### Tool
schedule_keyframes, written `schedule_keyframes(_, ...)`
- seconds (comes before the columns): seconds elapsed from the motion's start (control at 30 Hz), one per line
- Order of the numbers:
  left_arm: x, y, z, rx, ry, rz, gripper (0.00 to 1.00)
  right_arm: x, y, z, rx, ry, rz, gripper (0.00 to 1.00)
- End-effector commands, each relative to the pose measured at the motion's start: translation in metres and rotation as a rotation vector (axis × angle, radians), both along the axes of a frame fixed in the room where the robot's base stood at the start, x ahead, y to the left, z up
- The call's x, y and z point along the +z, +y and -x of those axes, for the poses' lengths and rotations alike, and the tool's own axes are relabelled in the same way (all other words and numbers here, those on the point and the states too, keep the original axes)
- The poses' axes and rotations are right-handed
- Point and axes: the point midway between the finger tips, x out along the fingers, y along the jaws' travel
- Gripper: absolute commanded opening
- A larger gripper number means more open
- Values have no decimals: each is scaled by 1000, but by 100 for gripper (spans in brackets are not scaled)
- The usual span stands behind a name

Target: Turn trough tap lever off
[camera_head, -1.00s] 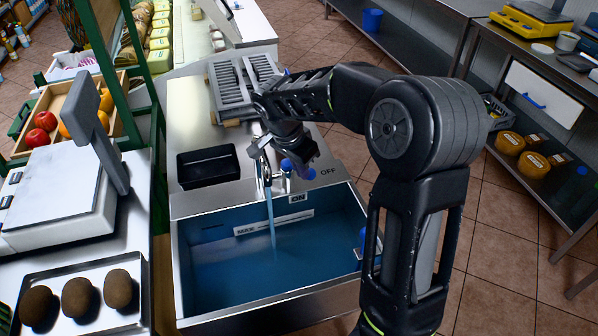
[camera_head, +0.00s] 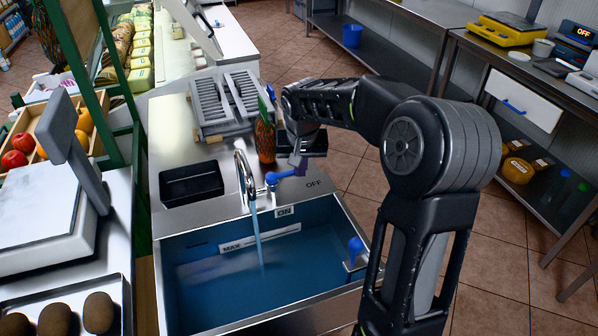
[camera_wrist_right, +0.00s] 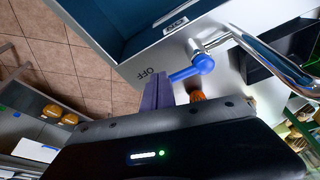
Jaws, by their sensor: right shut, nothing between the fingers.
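The metal tap (camera_head: 243,172) stands behind the water-filled trough (camera_head: 335,205), and a stream of water (camera_head: 257,235) runs from its spout. Its blue lever (camera_head: 286,174) points right, above and beside the OFF mark (camera_head: 314,183). The ON mark (camera_head: 284,211) is on the trough's back wall. My right gripper (camera_head: 299,158) is shut and empty at the lever's free end. In the wrist view, the shut fingers (camera_wrist_right: 158,92) are right beside the blue lever (camera_wrist_right: 190,70); I cannot tell whether they touch. My left gripper is out of view.
A black tray (camera_head: 191,184) sits left of the tap. A second blue-handled fitting (camera_head: 355,248) is on the trough's right side. Open floor lies to the right.

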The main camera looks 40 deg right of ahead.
Motion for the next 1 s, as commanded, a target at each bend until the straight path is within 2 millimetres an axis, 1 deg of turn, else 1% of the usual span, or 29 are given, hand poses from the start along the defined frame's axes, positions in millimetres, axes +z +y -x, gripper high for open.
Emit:
schedule_keyframes(0.27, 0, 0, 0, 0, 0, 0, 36, -1, -4, -3, -2, 3, 0, 0)
schedule_keyframes(0.73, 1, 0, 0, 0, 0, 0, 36, 1, -4, -3, -3, 2, 0, 0)
schedule_keyframes(0.87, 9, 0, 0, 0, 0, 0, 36, 11, -5, -3, -3, 2, 0, 0)
schedule_keyframes(1.0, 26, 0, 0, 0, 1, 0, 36, 32, -7, -4, -1, 0, 1, 0)
